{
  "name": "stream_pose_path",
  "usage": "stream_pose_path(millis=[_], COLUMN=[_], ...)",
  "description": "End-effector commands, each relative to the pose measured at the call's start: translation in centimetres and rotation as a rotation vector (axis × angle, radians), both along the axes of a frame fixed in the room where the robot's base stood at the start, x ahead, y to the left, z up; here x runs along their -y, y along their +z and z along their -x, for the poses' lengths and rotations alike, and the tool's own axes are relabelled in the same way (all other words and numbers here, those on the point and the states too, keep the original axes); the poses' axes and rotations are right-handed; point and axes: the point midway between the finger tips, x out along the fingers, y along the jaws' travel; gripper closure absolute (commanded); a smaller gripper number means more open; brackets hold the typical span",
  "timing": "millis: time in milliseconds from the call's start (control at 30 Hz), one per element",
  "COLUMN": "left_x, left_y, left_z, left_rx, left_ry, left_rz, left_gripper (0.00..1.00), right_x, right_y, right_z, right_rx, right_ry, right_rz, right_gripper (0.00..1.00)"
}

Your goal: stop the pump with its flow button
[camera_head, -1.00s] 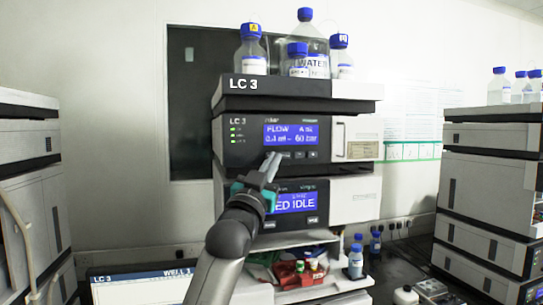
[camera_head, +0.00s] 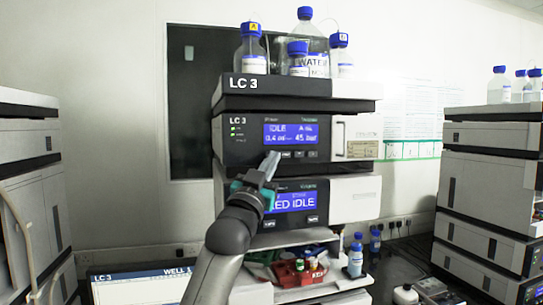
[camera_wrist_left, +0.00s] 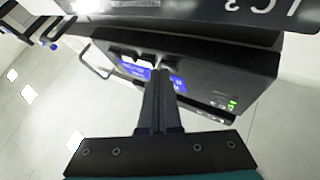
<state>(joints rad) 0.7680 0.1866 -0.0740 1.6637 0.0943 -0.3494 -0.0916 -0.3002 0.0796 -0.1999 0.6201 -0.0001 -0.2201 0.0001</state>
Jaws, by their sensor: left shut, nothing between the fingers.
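The pump (camera_head: 250,150) is the LC 3 module with a black front panel, in the middle of the stack. In the left wrist view the shut fingers (camera_wrist_left: 160,70) point at the panel near the pale buttons (camera_wrist_left: 130,55). Whether they touch is unclear. My right gripper is out of view.
Blue-capped bottles (camera_head: 310,62) stand on top of the stack. A red tray (camera_head: 300,275) with small vials sits below. Other stacks stand left (camera_head: 30,180) and right (camera_head: 490,190).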

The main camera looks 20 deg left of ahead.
Motion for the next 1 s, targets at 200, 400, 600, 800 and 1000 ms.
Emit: stream_pose_path(millis=[200, 400, 600, 800, 1000], left_x=[0.0, 0.1, 0.7, 0.9, 0.9], left_y=[0.0, 0.0, 0.0, -0.1, -0.1], left_z=[0.0, 0.1, 1.0, 1.4, 1.4], left_rx=[-0.001, -0.001, -0.001, -0.001, -0.001], left_ry=[0.000, 0.000, -0.001, 0.001, 0.000], left_rz=[0.000, 0.001, 0.002, 0.001, 0.000], left_gripper=[1.00, 1.00, 1.00, 1.00, 1.00], right_x=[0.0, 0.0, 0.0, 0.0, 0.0], right_y=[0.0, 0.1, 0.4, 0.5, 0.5], right_z=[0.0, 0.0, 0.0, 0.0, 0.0], right_rx=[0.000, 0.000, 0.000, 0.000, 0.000], right_ry=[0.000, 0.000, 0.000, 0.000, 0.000], right_rz=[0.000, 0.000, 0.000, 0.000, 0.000], right_gripper=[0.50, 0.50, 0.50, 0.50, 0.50])
